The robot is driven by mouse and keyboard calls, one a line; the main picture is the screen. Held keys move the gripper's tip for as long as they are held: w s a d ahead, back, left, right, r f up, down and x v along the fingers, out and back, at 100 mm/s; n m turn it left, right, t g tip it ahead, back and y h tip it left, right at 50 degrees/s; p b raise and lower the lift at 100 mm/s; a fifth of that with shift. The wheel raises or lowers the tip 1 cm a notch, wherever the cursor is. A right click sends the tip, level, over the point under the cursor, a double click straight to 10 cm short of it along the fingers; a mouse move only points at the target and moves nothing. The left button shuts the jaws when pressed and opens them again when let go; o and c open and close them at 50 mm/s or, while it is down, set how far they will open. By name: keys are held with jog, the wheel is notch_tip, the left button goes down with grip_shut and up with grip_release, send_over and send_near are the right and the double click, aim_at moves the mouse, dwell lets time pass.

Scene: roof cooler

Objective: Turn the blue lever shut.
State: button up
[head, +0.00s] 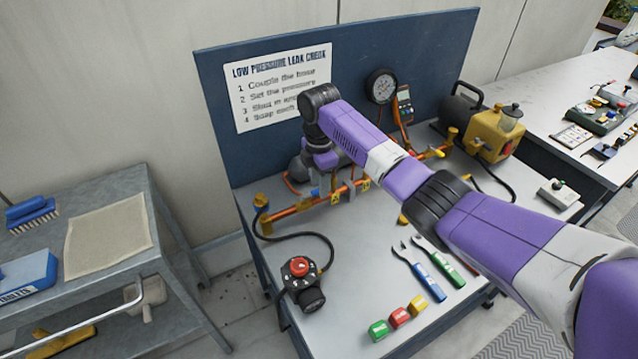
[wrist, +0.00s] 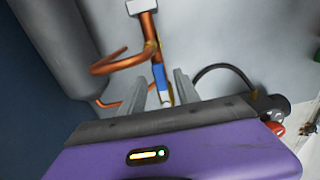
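The blue lever (wrist: 159,76) lies along the copper pipe (wrist: 151,42) in the wrist view. Its pale end points toward my gripper (wrist: 166,88). The two grey fingers stand apart, one on each side of the lever. A gap shows between the lever and the left finger; I cannot tell whether the right finger touches it. In the head view my gripper (head: 322,162) points down at the copper pipe run (head: 300,204) on the bench, and it hides most of the lever there.
A grey cylinder (wrist: 62,45) and a bent copper tube (wrist: 108,66) sit close to the left of the fingers. A black hose (wrist: 228,67) curves at right. In the head view a red-button device (head: 300,285), pliers (head: 428,275) and coloured blocks (head: 399,318) lie on the bench front.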

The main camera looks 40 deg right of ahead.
jog(key=shift+f, duration=0.3)
grip_shut()
dwell(1.3)
